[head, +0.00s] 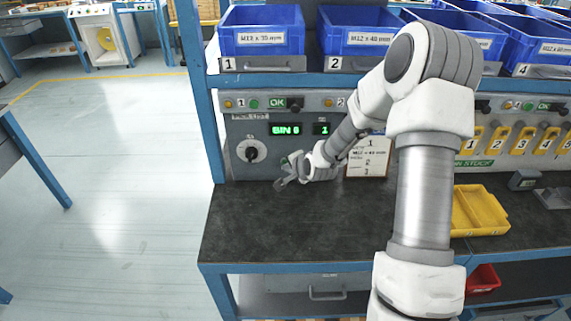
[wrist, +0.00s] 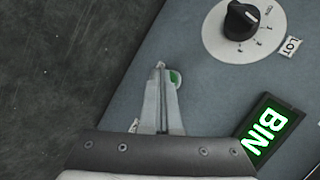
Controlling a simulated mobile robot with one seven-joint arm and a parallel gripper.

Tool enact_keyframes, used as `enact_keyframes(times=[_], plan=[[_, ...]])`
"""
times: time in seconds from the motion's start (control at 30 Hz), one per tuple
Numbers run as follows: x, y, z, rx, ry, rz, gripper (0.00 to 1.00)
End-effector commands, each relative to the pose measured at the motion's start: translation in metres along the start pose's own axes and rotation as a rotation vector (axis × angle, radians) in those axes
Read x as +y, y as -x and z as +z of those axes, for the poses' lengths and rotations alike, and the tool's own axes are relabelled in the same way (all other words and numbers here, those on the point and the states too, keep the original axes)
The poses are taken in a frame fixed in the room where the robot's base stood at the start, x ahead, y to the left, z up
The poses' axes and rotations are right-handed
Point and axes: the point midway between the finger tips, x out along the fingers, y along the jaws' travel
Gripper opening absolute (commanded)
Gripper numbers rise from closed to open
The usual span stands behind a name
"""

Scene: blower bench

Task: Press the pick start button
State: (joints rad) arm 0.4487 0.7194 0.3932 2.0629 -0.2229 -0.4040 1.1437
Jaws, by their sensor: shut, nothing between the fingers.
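The green button (wrist: 175,78), which I take to be the pick start button, is on the grey panel face. In the wrist view the fingers partly cover it. A small piece of green also shows just above my gripper in the head view (head: 284,161). My gripper (wrist: 160,66) is shut and empty, its two fingers together. Its tips lie just beside the button and overlap its left edge in the picture. I cannot tell whether they touch it or the panel. In the head view my gripper (head: 279,185) is low in front of the panel, close above the dark bench.
The black LOT dial (wrist: 240,20) and the lit BIN display (wrist: 268,131) are close by on the panel. Blue bins (head: 262,31) stand on the shelf above. A yellow tray (head: 480,211) is on the right of the bench (head: 300,235), whose left part is clear.

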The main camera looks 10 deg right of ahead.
Motion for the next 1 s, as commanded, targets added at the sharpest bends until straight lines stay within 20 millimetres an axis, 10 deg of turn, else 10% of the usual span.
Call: enact_keyframes(times=[1.0], plan=[[0.026, 0.037, 0.026, 0.001, 0.000, 0.000, 0.00]])
